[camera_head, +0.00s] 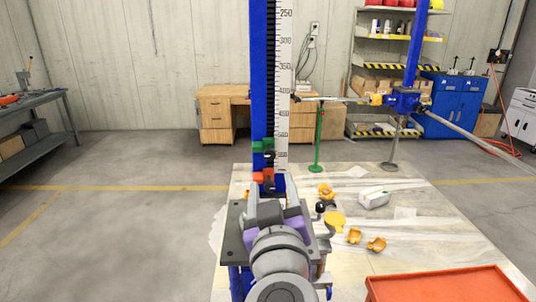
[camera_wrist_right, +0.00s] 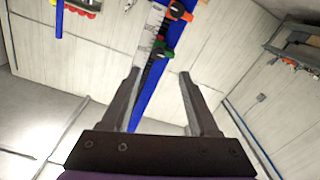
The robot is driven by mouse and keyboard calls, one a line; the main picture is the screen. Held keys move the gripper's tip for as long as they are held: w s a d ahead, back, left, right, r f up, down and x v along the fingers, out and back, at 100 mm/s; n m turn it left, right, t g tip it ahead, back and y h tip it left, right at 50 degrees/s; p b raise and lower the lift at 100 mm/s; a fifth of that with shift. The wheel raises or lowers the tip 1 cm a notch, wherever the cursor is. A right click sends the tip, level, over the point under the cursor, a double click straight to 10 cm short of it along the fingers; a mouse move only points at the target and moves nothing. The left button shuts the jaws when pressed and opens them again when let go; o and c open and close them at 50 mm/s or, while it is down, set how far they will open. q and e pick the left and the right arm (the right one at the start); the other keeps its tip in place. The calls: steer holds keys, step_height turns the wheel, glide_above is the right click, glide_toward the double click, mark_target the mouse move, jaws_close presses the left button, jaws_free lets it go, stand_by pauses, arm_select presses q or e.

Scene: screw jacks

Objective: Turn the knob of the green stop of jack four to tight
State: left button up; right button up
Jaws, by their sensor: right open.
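A green stop (camera_head: 263,146) with a dark knob sits low on the post, above an orange-red stop (camera_head: 264,178). In the right wrist view the green stop (camera_wrist_right: 161,49) shows beyond the fingers, with the orange-red stop (camera_wrist_right: 180,11) near the top edge. My right gripper (camera_head: 272,196) is in front of the post, below the green stop. In the wrist view the fingers (camera_wrist_right: 159,76) are apart, with nothing between them. My left gripper is not in view.
A red tray (camera_head: 450,285) is at the lower right. A green stand (camera_head: 319,138) and another blue post (camera_head: 411,70) with a long bar stand behind, to the right.

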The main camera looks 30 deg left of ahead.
mark_target(270, 156)
steer(key=p+x, duration=0.1)
steer(key=x, duration=0.9)
steer(key=shift+w+a+r, duration=0.1)
steer(key=shift+w+r, duration=0.05)
steer(key=shift+w, duration=0.2)
jaws_close()
